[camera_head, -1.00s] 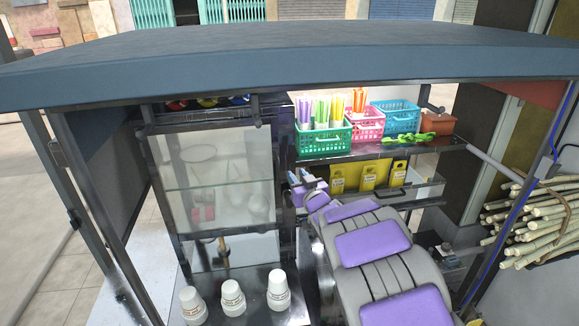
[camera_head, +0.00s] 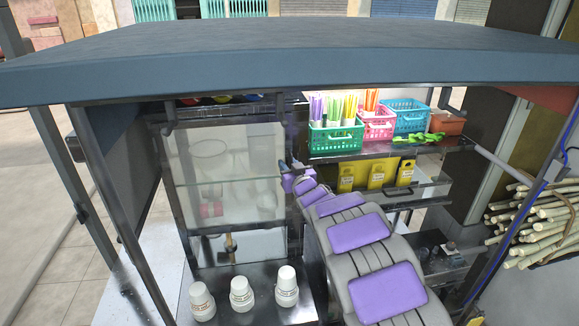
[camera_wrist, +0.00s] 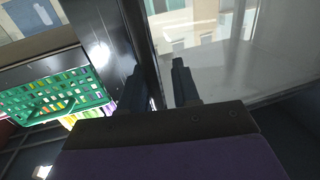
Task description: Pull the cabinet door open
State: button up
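The cabinet's glass-fronted door (camera_head: 222,165) stands in the left half of the head view and looks shut, with a shelf and vague shapes behind it. In the head view my gripper (camera_head: 288,170) is small, at the door's right edge, at the end of my grey and purple arm. In the wrist view my gripper (camera_wrist: 158,88) has its two dark fingers apart. A dark upright frame edge shows between and beyond them, with the glass door (camera_wrist: 225,50) to the right. I cannot tell whether the fingers touch it. No handle is clear.
A green basket (camera_head: 335,140) of straws, a pink basket (camera_head: 377,125) and a blue basket (camera_head: 405,118) stand on the shelf right of the door. Yellow packets (camera_head: 375,174) are below. Several white tubs (camera_head: 242,294) stand on the counter in front of the door.

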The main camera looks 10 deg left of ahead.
jog(key=shift+a+f, duration=0.1)
jog(key=shift+c, duration=1.5)
jog(key=shift+d, duration=0.55)
grip_shut()
jog(key=shift+a, duration=0.1)
jog(key=shift+a, duration=0.1)
jog(key=shift+s, duration=0.1)
